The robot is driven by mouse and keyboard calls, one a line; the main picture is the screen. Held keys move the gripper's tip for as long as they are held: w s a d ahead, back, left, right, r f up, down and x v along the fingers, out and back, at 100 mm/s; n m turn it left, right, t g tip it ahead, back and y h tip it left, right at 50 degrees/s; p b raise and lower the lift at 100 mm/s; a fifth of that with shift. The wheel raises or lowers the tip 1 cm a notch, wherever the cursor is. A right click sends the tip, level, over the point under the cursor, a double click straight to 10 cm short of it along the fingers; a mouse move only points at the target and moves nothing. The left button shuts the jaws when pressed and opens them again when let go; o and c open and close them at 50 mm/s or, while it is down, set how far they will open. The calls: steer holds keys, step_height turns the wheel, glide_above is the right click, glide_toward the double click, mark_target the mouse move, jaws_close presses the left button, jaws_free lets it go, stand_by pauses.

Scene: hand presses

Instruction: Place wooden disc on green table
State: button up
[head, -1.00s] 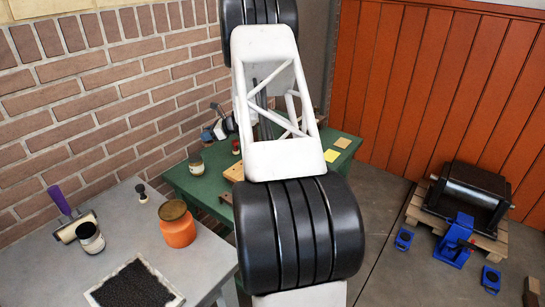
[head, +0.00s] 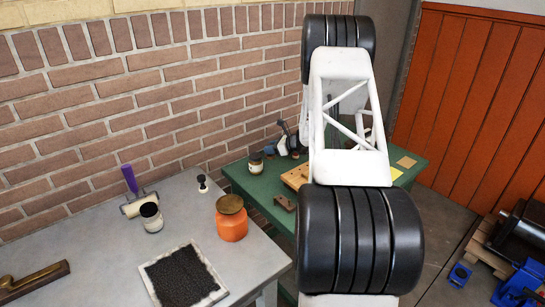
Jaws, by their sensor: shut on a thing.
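The green table (head: 243,186) stands right of centre in the head view, against the brick wall. My white and black arm covers much of it. I cannot make out the wooden disc in this view. My gripper does not show; it may be hidden behind my arm, so I cannot see what it holds or where it is relative to the table.
The grey table (head: 95,240) holds an orange pot (head: 231,222), a black-filled tray (head: 183,278) and a purple-handled roller (head: 138,200).

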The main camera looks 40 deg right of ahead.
steer(key=shift+f, duration=0.2)
steer(key=shift+f, duration=1.75)
steer(key=shift+f, duration=0.15)
steer(key=o, duration=0.9)
steer(key=v, duration=1.2)
steer(key=shift+d, duration=0.1)
